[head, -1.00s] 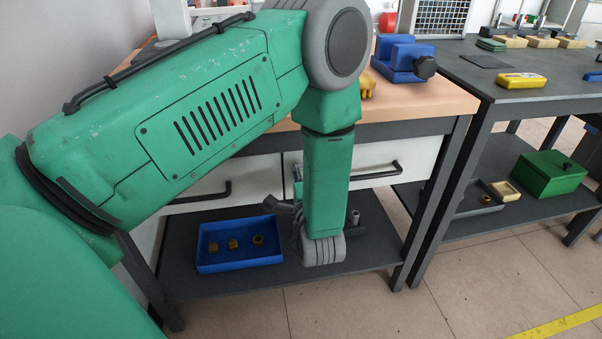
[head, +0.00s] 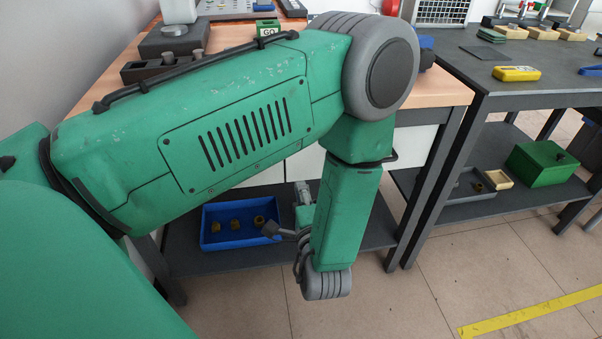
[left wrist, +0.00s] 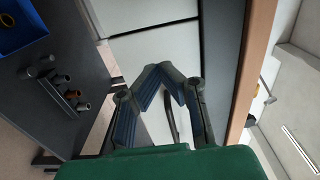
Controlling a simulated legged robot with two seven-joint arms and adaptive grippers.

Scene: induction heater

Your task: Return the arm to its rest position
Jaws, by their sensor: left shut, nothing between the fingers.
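My green left arm (head: 220,130) crosses the head view from the left, bends at a large grey joint (head: 390,73), and its forearm (head: 345,215) hangs down in front of the workbench. My left gripper (left wrist: 163,69) shows in the left wrist view, where its two dark fingers meet at the tips in an inverted V. It is shut with nothing between the fingers, in front of the bench's white drawer fronts (left wrist: 150,50). In the head view the gripper is mostly hidden behind the forearm. My right gripper is not in view.
A wooden-topped workbench (head: 115,82) holds a dark rack (head: 160,67) and a blue vise (head: 425,42), partly covered by my arm. A blue tray (head: 210,243) with brass pieces is on its lower shelf. A dark table (head: 520,90) stands right. Floor is free in front.

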